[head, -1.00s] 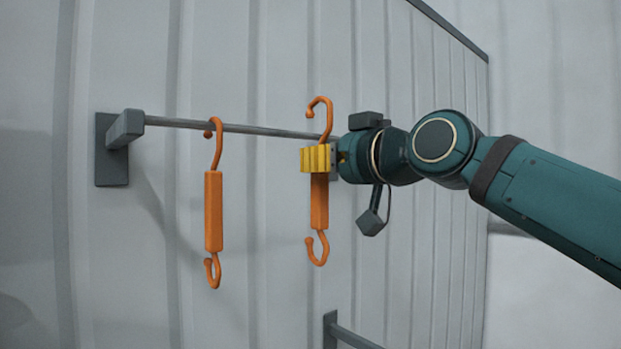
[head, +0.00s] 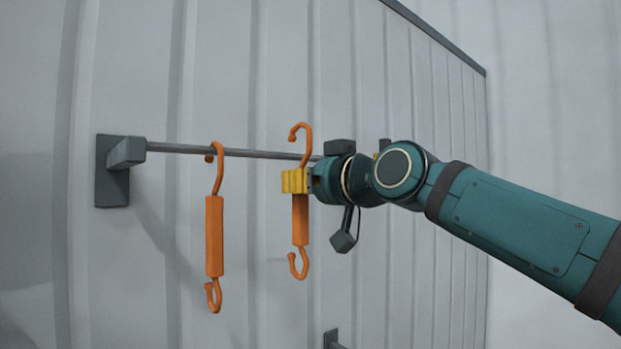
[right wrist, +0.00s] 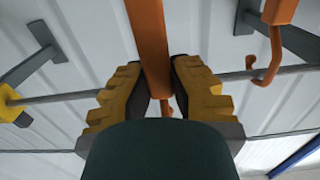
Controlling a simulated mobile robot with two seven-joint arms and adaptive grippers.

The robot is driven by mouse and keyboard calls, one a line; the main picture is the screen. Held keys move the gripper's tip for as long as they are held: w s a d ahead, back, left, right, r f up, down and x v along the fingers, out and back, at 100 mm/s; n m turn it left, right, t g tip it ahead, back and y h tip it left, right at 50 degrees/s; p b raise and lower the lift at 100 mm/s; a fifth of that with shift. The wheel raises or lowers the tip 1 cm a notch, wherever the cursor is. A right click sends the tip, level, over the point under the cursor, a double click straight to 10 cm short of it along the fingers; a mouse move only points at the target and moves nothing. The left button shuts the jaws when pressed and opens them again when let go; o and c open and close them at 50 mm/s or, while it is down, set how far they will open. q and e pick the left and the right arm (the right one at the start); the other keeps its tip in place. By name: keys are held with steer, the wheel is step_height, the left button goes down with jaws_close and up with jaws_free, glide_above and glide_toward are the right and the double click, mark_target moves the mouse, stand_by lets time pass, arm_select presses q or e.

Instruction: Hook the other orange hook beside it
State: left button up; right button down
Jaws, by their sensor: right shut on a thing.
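One orange hook (head: 214,235) hangs upright from the grey rail (head: 255,153), near its left bracket; an orange hook also shows at the upper right of the right wrist view (right wrist: 264,62). My right gripper (head: 295,181) has yellow fingers shut around the upper body of the other orange hook (head: 300,220), to the right of the hanging one. That hook is upright. Its upper curve is above the rail line, with the tip above the rail and pointing left; its depth from the rail is unclear. The held body shows between the fingers in the right wrist view (right wrist: 150,45). My left gripper is out of view.
The rail's bracket (head: 113,170) stands out from a ribbed grey wall panel (head: 340,280). Another bracket (head: 331,339) shows at the bottom edge. The rail is bare between the two hooks. A yellow piece (right wrist: 9,103) shows at the left in the wrist view.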

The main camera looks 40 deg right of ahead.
steer(key=shift+w+a+f+b, duration=0.1)
steer(key=shift+w+f+b, duration=0.25)
steer(key=shift+w+f, duration=0.35)
steer(key=shift+w+a+f+b, duration=0.1)
steer(key=shift+w+f+b, duration=0.35)
steer(key=shift+w, duration=0.45)
steer(key=shift+w+f+b, duration=0.3)
steer(key=shift+w+f, duration=0.25)
steer(key=shift+w, duration=0.25)
steer(key=c, duration=1)
jaws_free()
steer(key=shift+o, duration=0.2)
steer(key=s, duration=1.2)
steer(key=shift+d, duration=0.45)
steer(key=shift+r, duration=0.1)
